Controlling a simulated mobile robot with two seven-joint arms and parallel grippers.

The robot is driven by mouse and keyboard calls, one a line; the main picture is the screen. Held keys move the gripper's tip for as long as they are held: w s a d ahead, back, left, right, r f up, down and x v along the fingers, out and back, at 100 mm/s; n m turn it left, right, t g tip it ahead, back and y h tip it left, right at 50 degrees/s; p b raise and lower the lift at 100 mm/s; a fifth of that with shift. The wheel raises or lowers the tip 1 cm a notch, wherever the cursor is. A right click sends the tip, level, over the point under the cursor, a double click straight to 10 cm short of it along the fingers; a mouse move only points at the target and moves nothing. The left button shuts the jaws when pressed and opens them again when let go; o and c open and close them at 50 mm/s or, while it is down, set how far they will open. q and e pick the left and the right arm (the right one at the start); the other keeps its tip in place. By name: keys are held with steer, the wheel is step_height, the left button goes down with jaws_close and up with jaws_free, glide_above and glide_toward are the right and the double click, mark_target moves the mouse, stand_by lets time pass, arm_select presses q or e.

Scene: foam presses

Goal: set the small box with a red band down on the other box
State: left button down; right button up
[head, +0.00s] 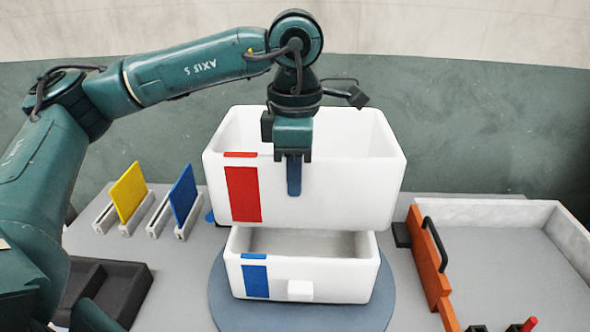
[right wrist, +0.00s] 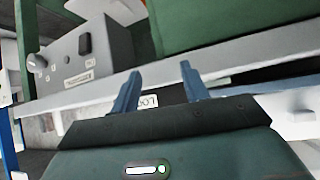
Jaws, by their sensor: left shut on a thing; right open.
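The white box with a red band (head: 340,190) hangs open side up in my left gripper (head: 294,178). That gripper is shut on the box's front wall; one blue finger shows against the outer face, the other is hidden. The other box, white with a blue band (head: 330,283) and a small front knob, stands on a round blue-grey disc (head: 375,312). The held box is above it and hides its rear part; the gap between them cannot be judged. My right gripper (right wrist: 157,88) is open and empty in the right wrist view, away from both boxes.
Yellow (head: 128,192) and blue (head: 182,197) plates stand in slotted holders at left, near a dark tray (head: 125,292). A white-walled tray (head: 480,212) with an orange bar (head: 428,262) is at right. The right wrist view shows a grey switch box (right wrist: 85,58).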

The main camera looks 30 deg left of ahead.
mark_target(295, 220)
arm_select(q)
steer(key=shift+f, duration=1.2)
steer(key=shift+f+b, duration=0.45)
step_height(295, 220, down, 2)
steer(key=shift+b, duration=0.6)
steer(key=shift+f+b, duration=1.05)
steer(key=shift+b, duration=0.05)
steer(key=shift+f+b, duration=0.4)
arm_select(e)
steer(key=shift+w+a+f+t+y, duration=0.15)
steer(key=shift+w+a+f+t, duration=0.05)
steer(key=shift+a+f, duration=0.2)
steer(key=shift+w+a+f+t+y, duration=0.15)
steer(key=shift+a+f+t, duration=0.1)
steer(key=shift+a, duration=0.1)
steer(key=shift+r, duration=0.15)
arm_select(q)
steer(key=c, duration=1.5)
jaws_free()
steer(key=shift+o, duration=0.9)
arm_select(e)
steer(key=shift+w, duration=0.2)
